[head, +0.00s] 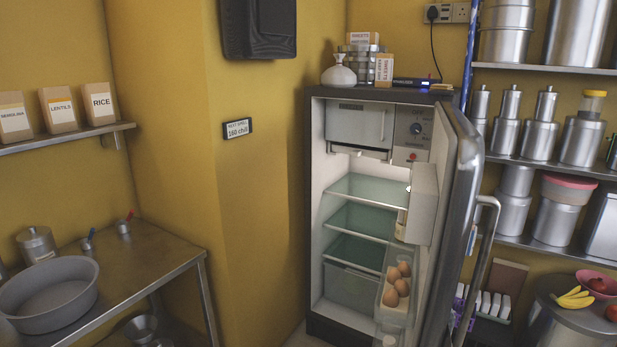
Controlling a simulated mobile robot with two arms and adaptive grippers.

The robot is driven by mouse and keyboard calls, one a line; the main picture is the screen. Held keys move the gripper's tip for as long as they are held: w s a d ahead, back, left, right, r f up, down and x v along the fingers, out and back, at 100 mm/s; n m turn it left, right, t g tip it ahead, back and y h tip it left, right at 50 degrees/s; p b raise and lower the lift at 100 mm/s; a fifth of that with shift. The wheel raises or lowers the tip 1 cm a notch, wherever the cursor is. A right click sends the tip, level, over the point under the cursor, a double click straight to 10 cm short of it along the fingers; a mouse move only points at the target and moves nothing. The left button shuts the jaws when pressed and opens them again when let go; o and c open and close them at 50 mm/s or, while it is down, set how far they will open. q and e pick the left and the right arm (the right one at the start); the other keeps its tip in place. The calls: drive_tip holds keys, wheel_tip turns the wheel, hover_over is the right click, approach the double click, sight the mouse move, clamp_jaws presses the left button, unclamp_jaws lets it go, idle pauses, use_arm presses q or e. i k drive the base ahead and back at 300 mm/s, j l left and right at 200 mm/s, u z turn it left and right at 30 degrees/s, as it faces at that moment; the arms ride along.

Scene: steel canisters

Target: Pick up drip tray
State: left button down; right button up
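The refrigerator (317,200) stands in the middle with its door (458,200) swung open to the right. A shallow pale tray-like piece (362,153) sits directly under the freezer box (355,125) at the top of the interior. It looks like the drip tray, but it is small here and I cannot tell its exact edges. Neither of my grippers is in view.
Glass shelves (365,189) inside the refrigerator look empty. Eggs (397,285) sit in the door rack. A steel table (150,255) with a grey basin (48,295) stands left. Shelves of steel canisters (540,130) and a drum (560,325) with bananas stand right.

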sight(356, 150)
drive_tip(key=l, duration=1.75)
drive_tip(key=i+j, duration=0.1)
drive_tip(key=j, duration=0.2)
drive_tip(key=i+j+z, duration=0.15)
drive_tip(key=j, duration=0.4)
drive_tip(key=i+z, duration=0.05)
